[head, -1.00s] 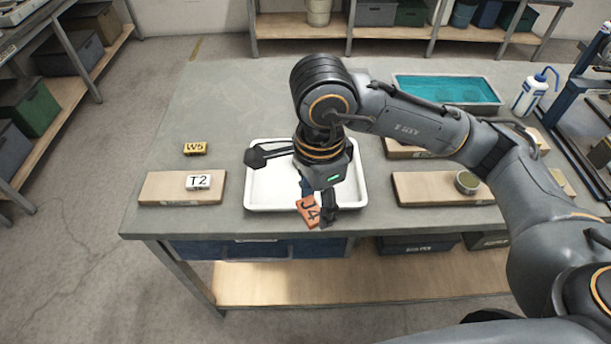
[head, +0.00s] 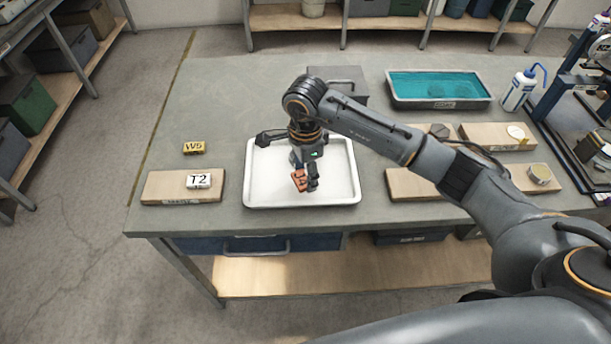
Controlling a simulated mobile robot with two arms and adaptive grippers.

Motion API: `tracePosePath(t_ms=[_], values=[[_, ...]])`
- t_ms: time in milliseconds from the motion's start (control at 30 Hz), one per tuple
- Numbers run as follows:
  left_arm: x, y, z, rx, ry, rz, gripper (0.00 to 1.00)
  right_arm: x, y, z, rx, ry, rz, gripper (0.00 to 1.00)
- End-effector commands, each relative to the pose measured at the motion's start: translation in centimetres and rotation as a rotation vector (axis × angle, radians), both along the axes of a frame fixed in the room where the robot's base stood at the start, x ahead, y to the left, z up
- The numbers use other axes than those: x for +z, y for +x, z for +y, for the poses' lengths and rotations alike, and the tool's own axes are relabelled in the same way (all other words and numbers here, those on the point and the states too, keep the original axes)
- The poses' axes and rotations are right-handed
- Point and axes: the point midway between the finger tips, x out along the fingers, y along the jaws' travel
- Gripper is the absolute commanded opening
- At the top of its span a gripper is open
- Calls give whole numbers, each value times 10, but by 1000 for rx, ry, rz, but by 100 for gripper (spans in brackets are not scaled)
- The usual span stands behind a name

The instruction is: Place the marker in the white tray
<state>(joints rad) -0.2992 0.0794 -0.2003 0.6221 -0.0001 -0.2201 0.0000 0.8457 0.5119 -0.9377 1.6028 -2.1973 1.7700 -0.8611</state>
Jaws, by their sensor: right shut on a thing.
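The white tray (head: 347,190) lies on the grey workbench, near its front edge. My right gripper (head: 306,184) is over the tray, pointing down, and is shut on an orange marker (head: 299,181). The orange marker is a small block, tilted in the jaws; its face is partly hidden by the fingers. I cannot tell whether it touches the tray floor. A yellow marker reading W5 (head: 194,148) lies on the bench left of the tray. A white marker reading T2 (head: 198,181) lies on a wooden board. My left gripper is not in view.
The wooden board (head: 160,187) is left of the tray; more boards (head: 410,186) are on the right, some bearing round pieces. A grey box (head: 347,82) stands behind my arm. A teal-filled basin (head: 440,86) and a wash bottle (head: 519,92) are at the back right.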

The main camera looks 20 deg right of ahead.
Motion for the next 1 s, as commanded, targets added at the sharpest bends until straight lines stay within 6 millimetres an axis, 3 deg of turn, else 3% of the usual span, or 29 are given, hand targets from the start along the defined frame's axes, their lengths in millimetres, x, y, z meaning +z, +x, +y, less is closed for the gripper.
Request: tracePosePath(t_ms=[33,133,567,600,633,1000], values=[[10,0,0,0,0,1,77,-6,-4,1,0,1,10,30],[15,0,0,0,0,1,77,-18,-3,1,1,1,6,30],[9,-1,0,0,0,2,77,-29,-2,0,1,0,3,30],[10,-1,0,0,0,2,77,-27,-2,0,1,0,2,58],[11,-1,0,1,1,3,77,-27,-2,0,1,0,3,61],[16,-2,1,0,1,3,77,-22,-2,1,0,1,3,61]])
